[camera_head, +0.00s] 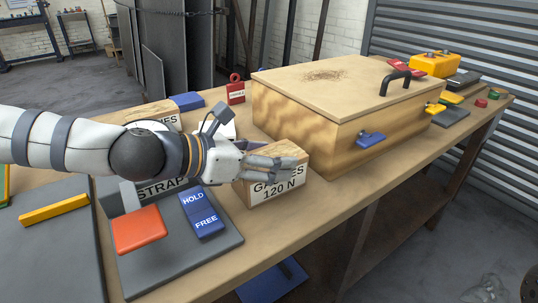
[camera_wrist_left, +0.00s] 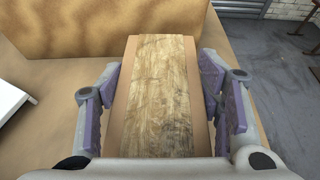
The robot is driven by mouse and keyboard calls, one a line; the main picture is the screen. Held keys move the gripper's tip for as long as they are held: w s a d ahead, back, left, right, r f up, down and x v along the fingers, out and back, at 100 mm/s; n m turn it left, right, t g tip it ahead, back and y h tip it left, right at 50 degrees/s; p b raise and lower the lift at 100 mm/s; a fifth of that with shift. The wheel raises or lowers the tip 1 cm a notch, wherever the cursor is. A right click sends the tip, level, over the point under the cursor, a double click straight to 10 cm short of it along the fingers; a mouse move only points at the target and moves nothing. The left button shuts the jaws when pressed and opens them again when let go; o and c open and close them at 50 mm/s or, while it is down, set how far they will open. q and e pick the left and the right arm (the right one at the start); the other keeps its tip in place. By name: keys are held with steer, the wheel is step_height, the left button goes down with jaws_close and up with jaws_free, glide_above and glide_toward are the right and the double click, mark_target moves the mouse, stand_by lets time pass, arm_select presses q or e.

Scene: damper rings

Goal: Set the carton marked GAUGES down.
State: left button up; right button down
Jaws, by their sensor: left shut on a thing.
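The carton marked GAUGES 120 N (camera_head: 277,191) is a box with a white lettered front and a wood-grained top. It stands upright at the bench, in front of the large wooden chest. My left gripper (camera_head: 272,166) is shut on it from above, its fingers covering part of the top and front. In the left wrist view the carton's top (camera_wrist_left: 160,100) sits between the two purple-padded fingers. I cannot tell whether its underside touches the bench. My right gripper is not in view.
The wooden chest (camera_head: 300,110) with a black handle stands behind the carton. A grey panel (camera_head: 222,248) with an orange plate (camera_head: 139,229) and a blue HOLD/FREE block (camera_head: 201,212) lies front left. The bench (camera_head: 345,195) is bare right of the carton, up to its front edge.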

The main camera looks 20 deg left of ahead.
arm_select(q)
steer(key=o, duration=1.8)
steer(key=shift+o, duration=0.2)
steer(key=v, duration=0.6)
steer(key=shift+a+r, duration=0.1)
steer(key=shift+a, duration=0.05)
steer(key=shift+s+a+r, duration=0.2)
steer(key=shift+s+a, duration=0.1)
steer(key=shift+s, duration=0.25)
steer(key=shift+s+a+r+p, duration=0.1)
steer(key=shift+s+a+p, duration=0.1)
steer(key=shift+p, duration=0.2)
